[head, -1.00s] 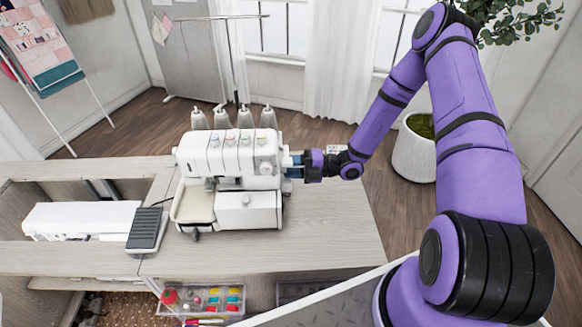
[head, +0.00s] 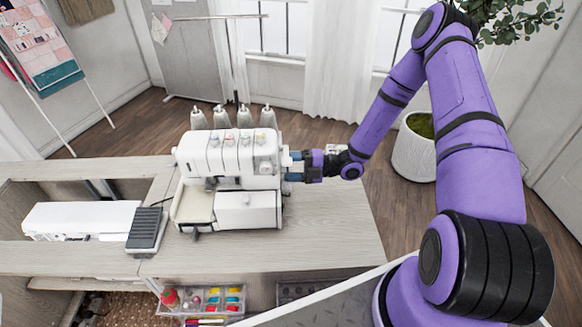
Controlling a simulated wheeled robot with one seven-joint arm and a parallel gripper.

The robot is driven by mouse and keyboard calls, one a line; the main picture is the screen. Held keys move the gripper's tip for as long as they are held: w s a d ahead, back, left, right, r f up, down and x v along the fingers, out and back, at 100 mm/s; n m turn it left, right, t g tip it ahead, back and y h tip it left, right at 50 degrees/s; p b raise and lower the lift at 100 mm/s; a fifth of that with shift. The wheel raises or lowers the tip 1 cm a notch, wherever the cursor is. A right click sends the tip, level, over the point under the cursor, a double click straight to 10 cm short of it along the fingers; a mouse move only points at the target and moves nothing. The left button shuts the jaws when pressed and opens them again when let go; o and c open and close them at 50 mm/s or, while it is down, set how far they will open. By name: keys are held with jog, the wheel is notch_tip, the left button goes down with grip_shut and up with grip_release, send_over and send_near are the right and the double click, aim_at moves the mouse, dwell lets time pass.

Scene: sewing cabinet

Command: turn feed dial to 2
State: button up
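The white sewing machine (head: 228,160), a serger with several thread cones on top, stands on the cabinet top. My gripper (head: 290,167) is at the machine's right side, reaching in from the right. Its blue fingers are at a small pale part on that side, which may be the feed dial. The dial's markings and setting are too small to read. I cannot tell whether the fingers grip the part or are only beside it.
A dark foot pedal (head: 147,229) lies left of the machine on the wooden cabinet top (head: 335,225). A second white machine (head: 82,220) sits in the cabinet's left recess. A clear tray of colourful supplies (head: 203,299) is below the front edge.

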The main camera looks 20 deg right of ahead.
jog(key=v, duration=1)
jog(key=shift+d, duration=0.4)
jog(key=shift+s, duration=0.1)
jog(key=s+a+r+n+g+h, duration=0.2)
jog(key=s+r+n+g+h, duration=0.1)
jog(key=r+n, duration=0.5)
jog(key=s+a+r+n+g+h, duration=0.1)
jog(key=s+r+n+g+h, duration=0.15)
jog(key=r+n, duration=0.5)
jog(key=s+a+r+n+g+h, duration=0.2)
jog(key=s+r+n+h, duration=0.1)
jog(key=r+n, duration=0.5)
jog(key=s+d+r+n+t+h, duration=0.1)
jog(key=s+r+n+t+h, duration=0.6)
jog(key=s+r+n, duration=1)
jog(key=shift+s+n+h, duration=0.3)
jog(key=shift+n+h, duration=0.45)
jog(key=shift+h, duration=0.1)
